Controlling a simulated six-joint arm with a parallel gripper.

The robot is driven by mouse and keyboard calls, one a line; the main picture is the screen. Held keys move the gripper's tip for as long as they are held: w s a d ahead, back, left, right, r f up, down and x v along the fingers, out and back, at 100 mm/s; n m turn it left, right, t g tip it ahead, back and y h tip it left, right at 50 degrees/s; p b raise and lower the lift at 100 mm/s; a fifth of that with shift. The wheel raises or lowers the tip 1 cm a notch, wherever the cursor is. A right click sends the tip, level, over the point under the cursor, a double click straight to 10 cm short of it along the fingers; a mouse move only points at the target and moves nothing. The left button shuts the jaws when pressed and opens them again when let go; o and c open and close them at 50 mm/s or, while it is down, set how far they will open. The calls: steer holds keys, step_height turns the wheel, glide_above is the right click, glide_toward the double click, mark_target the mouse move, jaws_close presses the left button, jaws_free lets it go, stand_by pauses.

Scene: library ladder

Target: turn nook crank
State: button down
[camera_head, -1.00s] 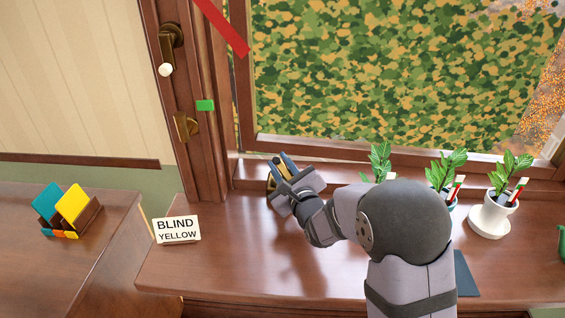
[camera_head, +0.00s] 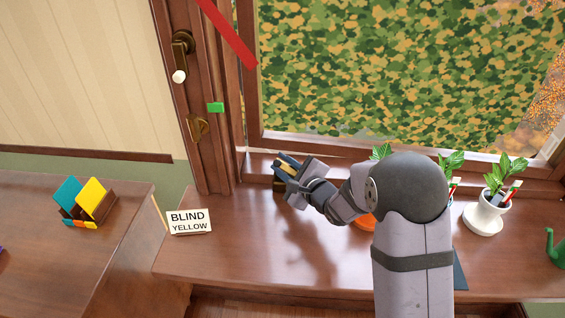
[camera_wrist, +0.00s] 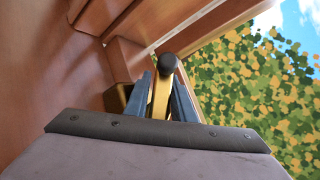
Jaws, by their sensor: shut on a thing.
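A brass crank with a black knob (camera_wrist: 168,64) shows in the wrist view between the two blue-grey fingers of my gripper (camera_wrist: 160,92). My gripper is shut on the crank, and the knob stands out beyond the fingertips. In the head view my gripper (camera_head: 286,164) is at the window's lower left corner, just above the sill. The crank's brass base (camera_head: 279,186) shows only in part there. The fingers and palm hide most of the crank.
A white-knobbed brass handle (camera_head: 180,76) is on the frame at left. A "BLIND YELLOW" sign (camera_head: 189,221) stands on the desk. Potted plants (camera_head: 484,216) stand along the sill to the right. A card holder (camera_head: 84,206) is at left. The desk between sign and arm is clear.

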steer(key=shift+f, duration=0.15)
steer(key=c, duration=1.5)
jaws_free()
steer(key=shift+c, duration=0.2)
